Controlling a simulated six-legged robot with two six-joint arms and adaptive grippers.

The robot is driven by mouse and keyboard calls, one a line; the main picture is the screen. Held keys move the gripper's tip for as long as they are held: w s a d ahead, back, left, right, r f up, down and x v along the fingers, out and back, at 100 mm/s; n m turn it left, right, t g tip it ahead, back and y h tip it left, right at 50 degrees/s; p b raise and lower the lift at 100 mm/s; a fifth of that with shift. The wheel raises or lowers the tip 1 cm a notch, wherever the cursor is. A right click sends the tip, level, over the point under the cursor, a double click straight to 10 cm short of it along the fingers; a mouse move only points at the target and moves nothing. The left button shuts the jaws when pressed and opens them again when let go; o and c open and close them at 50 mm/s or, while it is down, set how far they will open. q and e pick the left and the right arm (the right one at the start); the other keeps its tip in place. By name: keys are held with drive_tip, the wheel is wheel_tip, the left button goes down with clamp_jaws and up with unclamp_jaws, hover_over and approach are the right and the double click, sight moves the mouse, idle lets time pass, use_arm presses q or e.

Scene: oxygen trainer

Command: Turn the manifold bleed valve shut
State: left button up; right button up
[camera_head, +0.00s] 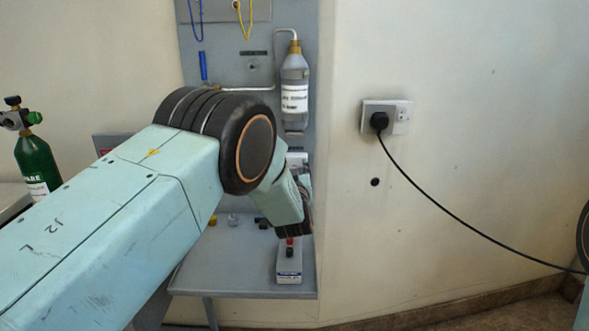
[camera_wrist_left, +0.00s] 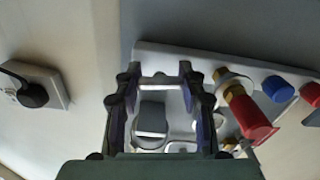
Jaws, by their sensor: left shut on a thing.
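In the left wrist view, the two dark fingers of my left gripper (camera_wrist_left: 158,82) stand on either side of a grey knob (camera_wrist_left: 151,118) with a pale band. I take this knob for the manifold bleed valve. The pale manifold plate (camera_wrist_left: 225,66) lies behind the fingers. In the head view, my left gripper (camera_head: 304,207) is at the right edge of the grey panel, largely behind my own wrist and arm. The valve is hidden there. My right gripper is out of view.
Right of the fingers are a red handle (camera_wrist_left: 250,118) on a brass fitting and a blue knob (camera_wrist_left: 278,88). A white box (camera_head: 289,266) stands on the shelf below. A grey bottle (camera_head: 295,78) hangs above. A green cylinder (camera_head: 36,162) stands left. A black plug (camera_head: 379,121) trails a cable right.

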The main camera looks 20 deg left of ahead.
use_arm(q)
drive_tip(key=m, duration=0.4)
drive_tip(key=shift+w+r+m, duration=0.1)
drive_tip(key=shift+r+m, duration=0.15)
drive_tip(key=shift+m, duration=0.05)
drive_tip(key=m, duration=0.5)
drive_tip(key=shift+m, duration=0.3)
drive_tip(key=m, duration=0.5)
drive_tip(key=shift+p, duration=0.35)
drive_tip(key=m, duration=0.4)
drive_tip(key=shift+r+m, duration=0.1)
drive_tip(key=shift+m, duration=0.4)
drive_tip(key=o, duration=1.1)
drive_tip(key=shift+f, duration=0.2)
drive_tip(key=shift+o, duration=0.3)
drive_tip(key=shift+f, duration=0.1)
